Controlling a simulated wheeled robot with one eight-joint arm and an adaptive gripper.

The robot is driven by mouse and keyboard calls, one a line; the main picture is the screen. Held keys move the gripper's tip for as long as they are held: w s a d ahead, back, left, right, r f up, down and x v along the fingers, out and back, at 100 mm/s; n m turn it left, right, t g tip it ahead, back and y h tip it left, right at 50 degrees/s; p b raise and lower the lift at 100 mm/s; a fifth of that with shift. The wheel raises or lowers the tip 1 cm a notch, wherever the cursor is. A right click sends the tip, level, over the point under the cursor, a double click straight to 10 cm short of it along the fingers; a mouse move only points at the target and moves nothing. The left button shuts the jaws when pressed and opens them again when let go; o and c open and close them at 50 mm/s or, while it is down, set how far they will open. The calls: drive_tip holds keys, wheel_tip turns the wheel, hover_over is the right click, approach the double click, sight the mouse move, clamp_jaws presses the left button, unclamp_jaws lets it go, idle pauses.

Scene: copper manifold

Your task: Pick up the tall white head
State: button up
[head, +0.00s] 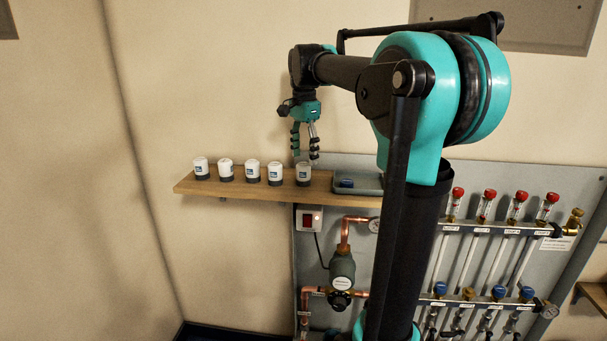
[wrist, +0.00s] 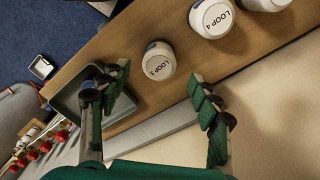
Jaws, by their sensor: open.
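Several white heads with dark bases stand upright in a row on a wooden shelf (head: 240,194). The rightmost head (head: 303,170) is right below my gripper (head: 305,157). I cannot tell for sure which head is the tall one. In the wrist view, a white head whose label seems to read LOOP 3 (wrist: 158,62) sits just ahead of and between the fingertips of my gripper (wrist: 160,82). My gripper is open and empty, its fingers pointing down in the head view. A head labelled LOOP 4 (wrist: 212,17) stands further along the shelf.
A grey-green tray (head: 370,187) with a small dark blue item lies at the shelf's right end, close to the rightmost head. Behind is the wall. Below the shelf are a copper pipe manifold (head: 342,270) and a red switch box (head: 309,219). Space above the shelf's left part is clear.

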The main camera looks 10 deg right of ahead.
sight(303, 164)
drive_tip(key=shift+s+a+f, duration=0.1)
drive_tip(key=shift+f, duration=1.25)
drive_tip(key=shift+s+a+f, duration=0.1)
drive_tip(key=shift+f, duration=1.25)
drive_tip(key=c, duration=1.3)
drive_tip(key=shift+r, duration=0.15)
